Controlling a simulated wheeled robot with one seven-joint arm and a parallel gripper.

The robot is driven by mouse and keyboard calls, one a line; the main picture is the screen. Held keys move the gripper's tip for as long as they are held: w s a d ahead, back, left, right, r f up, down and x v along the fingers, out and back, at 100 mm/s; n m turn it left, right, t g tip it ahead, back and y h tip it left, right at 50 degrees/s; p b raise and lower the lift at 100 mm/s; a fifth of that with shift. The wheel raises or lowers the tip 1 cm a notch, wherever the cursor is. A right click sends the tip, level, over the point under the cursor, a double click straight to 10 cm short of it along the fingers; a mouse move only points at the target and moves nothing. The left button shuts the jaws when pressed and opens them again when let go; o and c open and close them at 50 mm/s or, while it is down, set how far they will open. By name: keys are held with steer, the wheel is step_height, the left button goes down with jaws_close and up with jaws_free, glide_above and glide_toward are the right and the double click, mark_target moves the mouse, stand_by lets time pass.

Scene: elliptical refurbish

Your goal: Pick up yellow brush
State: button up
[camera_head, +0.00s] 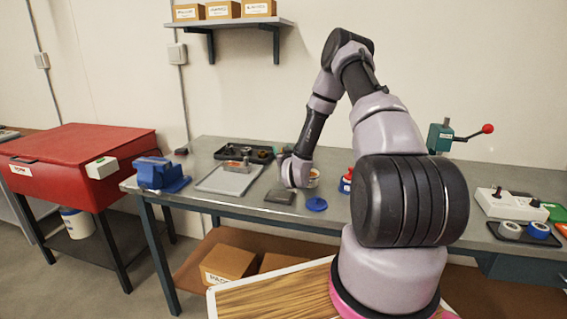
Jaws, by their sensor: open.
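I cannot make out a yellow brush in the head camera view; it may be hidden behind my arm or too small to tell. My gripper (284,157) is at the end of my arm, low over the middle of the grey workbench (232,209). Its fingers are small and partly hidden by the wrist, and I see nothing held between them. A small container (313,179) with an orange-brown part stands just right of the wrist. A dark grey flat block (280,196) lies just in front of the wrist.
A blue disc (317,204) and red-and-blue containers (346,181) lie to the right. A grey tray (229,180), black parts tray (244,153) and blue vise (160,174) are left. A white control box (506,204) and tape rolls (524,231) are at far right.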

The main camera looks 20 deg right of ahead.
steer(key=shift+w, duration=0.2)
jaws_close()
